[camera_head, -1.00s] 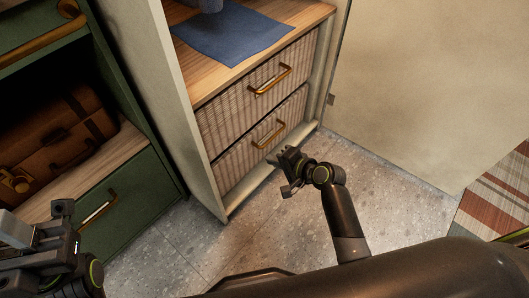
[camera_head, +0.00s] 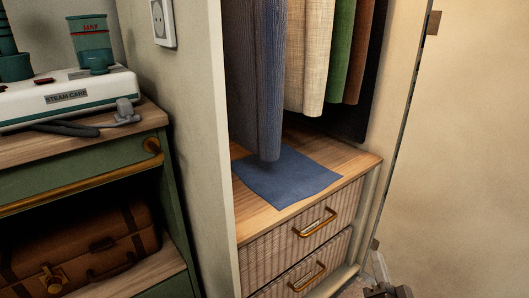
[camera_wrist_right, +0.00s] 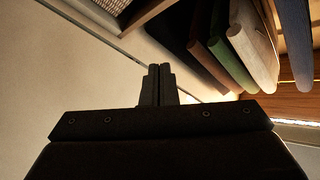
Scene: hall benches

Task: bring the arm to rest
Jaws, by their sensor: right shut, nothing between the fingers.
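My right gripper (camera_head: 388,291) shows at the bottom edge of the head view, low in front of the wardrobe's drawers and to their right. In the right wrist view its two fingers (camera_wrist_right: 157,85) are together with nothing between them. It is apart from the drawers and the hanging clothes. Most of the right arm is out of the head view. My left gripper is not in view.
An open wardrobe holds hanging clothes (camera_head: 313,55), a blue cloth (camera_head: 287,178) on its shelf and two drawers with brass handles (camera_head: 316,223). Its open door (camera_head: 465,150) stands at right. A green cabinet (camera_head: 80,180) at left carries a steam device (camera_head: 70,97) and a brown suitcase (camera_head: 80,245).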

